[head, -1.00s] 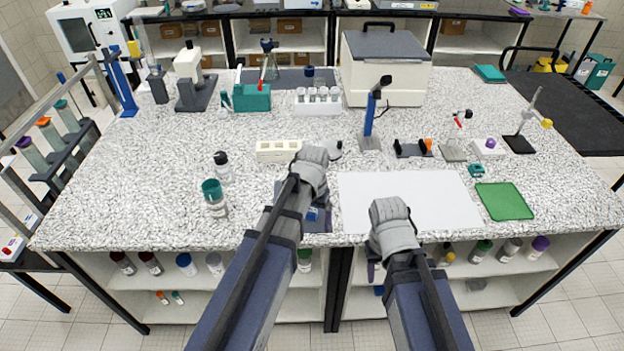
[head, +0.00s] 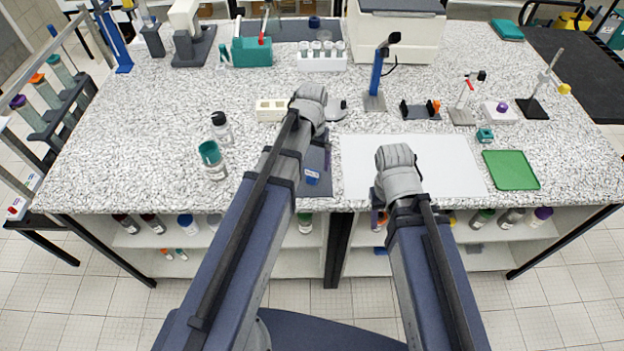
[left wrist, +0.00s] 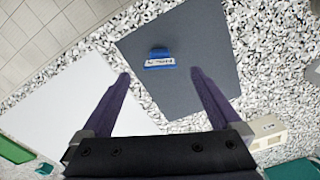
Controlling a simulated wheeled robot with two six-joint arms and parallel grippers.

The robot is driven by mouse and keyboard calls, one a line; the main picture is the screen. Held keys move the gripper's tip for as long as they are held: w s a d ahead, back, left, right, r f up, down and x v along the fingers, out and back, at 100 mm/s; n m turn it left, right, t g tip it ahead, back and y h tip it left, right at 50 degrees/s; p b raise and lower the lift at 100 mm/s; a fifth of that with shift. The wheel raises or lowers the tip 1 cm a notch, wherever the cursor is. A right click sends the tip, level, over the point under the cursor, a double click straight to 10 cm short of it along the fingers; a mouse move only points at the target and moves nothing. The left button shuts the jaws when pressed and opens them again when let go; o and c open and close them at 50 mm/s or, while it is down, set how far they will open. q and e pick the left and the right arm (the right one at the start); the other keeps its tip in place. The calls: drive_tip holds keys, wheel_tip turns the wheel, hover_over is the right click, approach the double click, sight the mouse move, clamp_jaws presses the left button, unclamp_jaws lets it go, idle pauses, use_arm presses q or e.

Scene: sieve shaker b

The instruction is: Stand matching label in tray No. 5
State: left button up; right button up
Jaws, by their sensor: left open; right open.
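A small blue label (head: 312,177) with a white, lettered face lies on a dark grey mat (head: 315,188) near the table's front edge. It also shows in the left wrist view (left wrist: 160,60), where its writing is too small to read. My left gripper (left wrist: 160,73) is open and empty above the mat, with its purple fingers either side of the label in that picture. My right gripper (head: 380,212) is open over the front edge of the white sheet, its fingers mostly hidden. A green tray (head: 510,170) lies at the right; I see no number on it.
A cream slotted block (head: 272,110) stands behind the grey mat. Jars (head: 213,160) stand to its left. A blue stand (head: 376,80) and a white vial rack (head: 322,60) are farther back. The white sheet (head: 415,165) is bare.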

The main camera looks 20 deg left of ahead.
sight(312, 170)
use_arm(q)
drive_tip(key=shift+f+b, duration=2.65)
drive_tip(key=shift+r, duration=0.1)
drive_tip(key=c, duration=1.5)
drive_tip(key=shift+c, duration=0.2)
drive_tip(key=shift+r, duration=0.1)
wheel_tip(312, 170, up, 10)
drive_tip(key=p, duration=1)
